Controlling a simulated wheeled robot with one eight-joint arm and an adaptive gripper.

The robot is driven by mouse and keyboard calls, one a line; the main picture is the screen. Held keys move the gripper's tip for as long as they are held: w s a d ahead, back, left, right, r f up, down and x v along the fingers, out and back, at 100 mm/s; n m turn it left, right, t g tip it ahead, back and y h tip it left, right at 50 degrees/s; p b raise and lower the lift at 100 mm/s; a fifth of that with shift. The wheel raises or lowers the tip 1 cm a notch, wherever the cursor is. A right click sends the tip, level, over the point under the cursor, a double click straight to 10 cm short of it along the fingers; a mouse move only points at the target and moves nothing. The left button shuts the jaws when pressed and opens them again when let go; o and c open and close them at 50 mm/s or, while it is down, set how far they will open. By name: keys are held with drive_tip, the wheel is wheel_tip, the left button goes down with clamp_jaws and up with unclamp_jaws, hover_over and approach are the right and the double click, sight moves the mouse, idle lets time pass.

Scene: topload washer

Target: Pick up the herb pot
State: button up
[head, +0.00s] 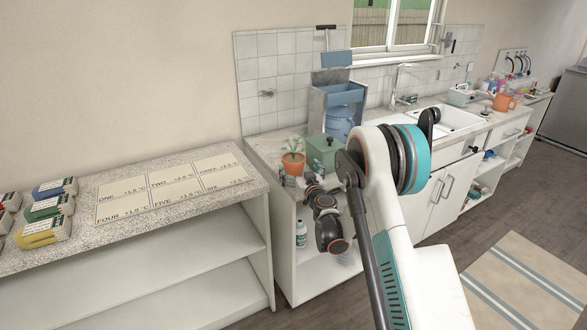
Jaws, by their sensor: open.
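The herb pot (293,164) is a small terracotta pot with a green leafy plant. It stands upright on the left end of the far counter, near the counter's front left corner. My gripper (292,180) is at the end of my arm, just in front of and below the pot, close to the counter's front edge. Its fingers are small and partly hidden by my wrist, but it appears open and empty. I cannot tell whether the fingers touch the pot. My arm covers the counter to the right of the gripper.
The sink (447,121) is to the right.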

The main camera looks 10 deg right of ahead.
sight(294, 158)
drive_tip(key=shift+w+a+r+b, duration=0.1)
drive_tip(key=shift+w+b, duration=0.35)
drive_tip(key=shift+w, duration=0.85)
drive_tip(key=shift+w+a+r+b, duration=0.1)
drive_tip(key=shift+w+b, duration=0.3)
drive_tip(key=shift+w, duration=0.85)
drive_tip(key=c, duration=1.5)
